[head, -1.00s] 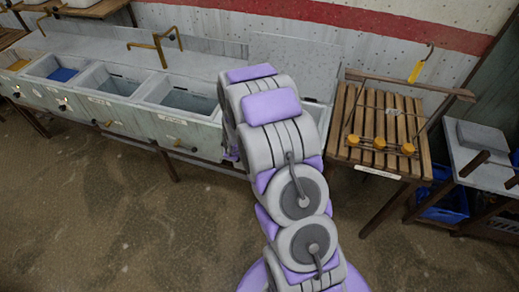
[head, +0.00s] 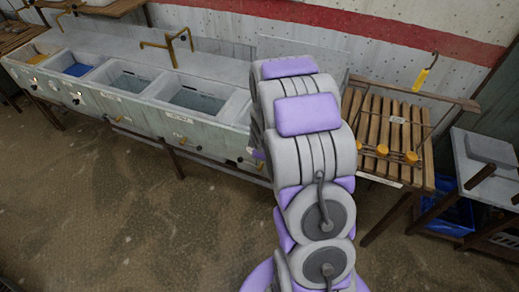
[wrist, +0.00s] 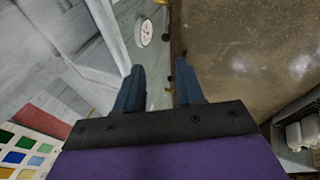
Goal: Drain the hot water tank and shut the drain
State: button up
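A long grey tank unit (head: 140,118) with several basins stands along the wall. Two middle basins (head: 128,84) (head: 197,101) look to hold bluish liquid. Small brass drain fittings (head: 118,119) and dark knobs stick out of its front. The labels are too small to read, so I cannot tell which basin is the hot water tank. My gripper (wrist: 160,68) is open and empty, its two blue fingers apart. The tank front, with a white round dial (wrist: 146,33), lies ahead of it in the wrist view. In the head view my arm hides the gripper and the unit's right end.
Bent brass pipes (head: 180,42) rise behind the basins. A slatted wooden rack (head: 390,125) with orange knobs and a yellow tag (head: 420,79) stands right of my arm. A grey side table (head: 490,185) is farther right. The brown floor before the tank is clear.

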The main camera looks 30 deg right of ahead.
jog(key=shift+d, duration=0.1)
jog(key=w+d+f+n+t, duration=0.1)
jog(key=d+f, duration=0.4)
jog(key=f, duration=0.2)
jog(key=n+t+y+b, duration=0.2)
jog(key=t+y+b, duration=0.1)
jog(key=t, duration=0.6)
send_near(249, 164)
jog(key=b+x, duration=0.2)
jog(key=x, duration=0.7)
jog(key=shift+w+a+f+b, duration=0.1)
jog(key=shift+w+b, duration=0.25)
jog(key=shift+b, duration=0.05)
jog(key=shift+c, duration=0.4)
grip_shut()
